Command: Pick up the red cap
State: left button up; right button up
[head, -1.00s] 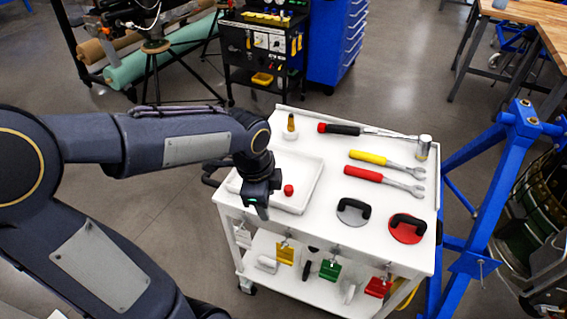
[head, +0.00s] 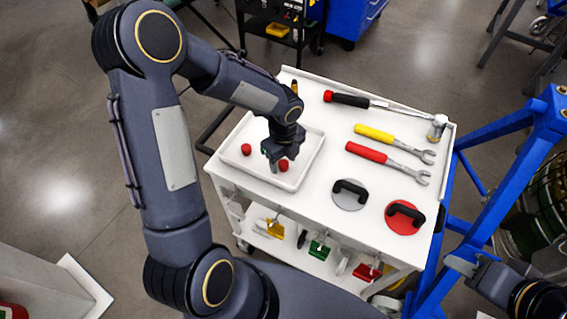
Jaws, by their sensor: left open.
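Two red caps lie in a shallow white tray on the white cart. One red cap (head: 246,149) is at the left of the tray, with nothing covering it. The other red cap (head: 284,165) is further right, beside my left gripper's fingers. My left gripper (head: 272,165) points down over the tray (head: 256,174) between the two caps, closer to the right one. It is open and holds nothing visible; I cannot tell whether it touches the cap. My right gripper (head: 462,264) is at the lower right, off the cart, and its fingers are unclear.
A blue stand (head: 473,215) is right of the cart. Coloured blocks hang below.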

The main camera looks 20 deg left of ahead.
pick_arm(q)
jog(key=shift+f, duration=0.5)
grip_shut()
jog(key=shift+r, duration=0.1)
